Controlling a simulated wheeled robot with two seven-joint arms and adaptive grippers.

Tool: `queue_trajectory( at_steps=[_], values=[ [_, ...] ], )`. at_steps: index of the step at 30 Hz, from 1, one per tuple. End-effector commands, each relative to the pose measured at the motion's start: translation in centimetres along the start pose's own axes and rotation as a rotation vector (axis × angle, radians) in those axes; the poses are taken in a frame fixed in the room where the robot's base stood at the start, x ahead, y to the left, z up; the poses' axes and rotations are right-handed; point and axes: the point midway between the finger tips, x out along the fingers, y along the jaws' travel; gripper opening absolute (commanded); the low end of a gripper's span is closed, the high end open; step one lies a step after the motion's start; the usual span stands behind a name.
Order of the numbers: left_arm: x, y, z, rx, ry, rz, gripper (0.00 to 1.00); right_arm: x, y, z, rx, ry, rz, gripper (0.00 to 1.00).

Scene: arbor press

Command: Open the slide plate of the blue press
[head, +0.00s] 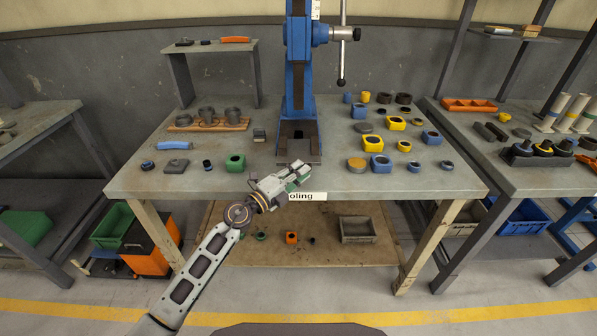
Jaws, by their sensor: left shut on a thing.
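The blue press (298,65) stands upright at the back middle of the table. Its dark base with the slide plate (299,150) reaches forward toward the table's front edge, and the plate's exact position is hard to make out. My left gripper (298,176) is just in front of the base, over the table's front edge. Whether the gripper touches the base I cannot tell. My right gripper is not in view.
Blue, yellow and dark parts stand on the table (335,183) right of the press. A green block (235,162) and a wooden tray (180,125) are on the left. The press's lever (341,50) hangs at its right.

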Motion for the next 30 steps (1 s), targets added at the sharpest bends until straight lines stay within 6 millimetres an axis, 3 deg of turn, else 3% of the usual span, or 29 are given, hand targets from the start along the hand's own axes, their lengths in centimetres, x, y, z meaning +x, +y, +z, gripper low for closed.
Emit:
queue_trajectory(
  at_steps=[23,24,26,30],
  values=[
    [1.6,-0.8,1.6,0.016,-0.005,-0.017,0.00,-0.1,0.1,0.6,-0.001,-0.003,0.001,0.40],
    [1.6,-0.8,1.7,0.015,-0.005,-0.017,0.22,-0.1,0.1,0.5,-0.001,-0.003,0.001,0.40],
    [1.6,-0.8,1.7,0.014,-0.005,-0.016,0.29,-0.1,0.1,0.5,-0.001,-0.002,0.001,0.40],
    [1.5,-0.6,1.6,0.011,-0.004,-0.013,0.30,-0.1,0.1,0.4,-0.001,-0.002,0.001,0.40]
  ],
)
